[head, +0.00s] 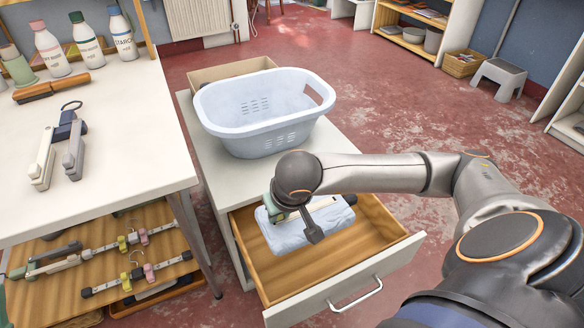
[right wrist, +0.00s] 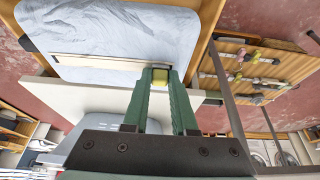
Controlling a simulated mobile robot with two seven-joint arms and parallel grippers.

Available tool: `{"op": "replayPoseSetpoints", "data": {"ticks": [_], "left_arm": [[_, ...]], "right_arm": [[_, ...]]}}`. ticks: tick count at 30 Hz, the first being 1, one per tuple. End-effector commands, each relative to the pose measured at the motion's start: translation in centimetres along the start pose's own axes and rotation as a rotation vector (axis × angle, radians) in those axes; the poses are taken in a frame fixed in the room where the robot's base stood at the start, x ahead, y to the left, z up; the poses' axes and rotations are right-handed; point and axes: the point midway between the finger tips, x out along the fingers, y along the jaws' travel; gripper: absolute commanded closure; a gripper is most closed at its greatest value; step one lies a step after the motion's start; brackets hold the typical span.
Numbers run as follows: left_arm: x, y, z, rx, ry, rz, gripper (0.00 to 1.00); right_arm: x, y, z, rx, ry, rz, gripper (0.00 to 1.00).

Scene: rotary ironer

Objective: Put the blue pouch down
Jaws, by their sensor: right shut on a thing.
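The pale blue pouch (head: 285,238), with a beige strip along one edge, is inside the open wooden drawer (head: 385,238), low over its floor. I cannot tell whether it fully rests there. It also fills the top of the right wrist view (right wrist: 125,32). My right gripper (head: 275,211) is above the pouch, and the wrist hides part of it. My left gripper is not in view.
A light blue laundry basket (head: 262,135) stands on the cabinet top behind the drawer. A white table (head: 130,150) at left carries bottles and a two-pronged tool (head: 62,148). Clip hangers lie on the shelf below. The drawer's right part is bare.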

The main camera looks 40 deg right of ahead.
Motion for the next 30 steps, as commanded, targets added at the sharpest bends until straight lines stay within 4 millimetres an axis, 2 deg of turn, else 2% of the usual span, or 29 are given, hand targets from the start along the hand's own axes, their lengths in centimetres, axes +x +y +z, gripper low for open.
{"op": "replayPoseSetpoints", "data": {"ticks": [9, 17, 21, 30], "left_arm": [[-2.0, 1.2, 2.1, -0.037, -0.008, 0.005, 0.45], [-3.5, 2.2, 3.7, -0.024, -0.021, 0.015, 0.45], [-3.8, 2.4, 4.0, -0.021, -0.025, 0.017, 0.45], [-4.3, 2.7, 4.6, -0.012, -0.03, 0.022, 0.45]], "right_arm": [[7.5, -0.1, 3.3, 0.0, -0.007, 0.001, 1.0], [12.8, -0.1, 5.5, -0.001, -0.004, 0.0, 1.0], [13.5, -0.1, 2.6, 0.003, 0.003, 0.0, 1.0], [14.6, -0.1, -0.1, 0.002, 0.001, -0.001, 1.0]]}}
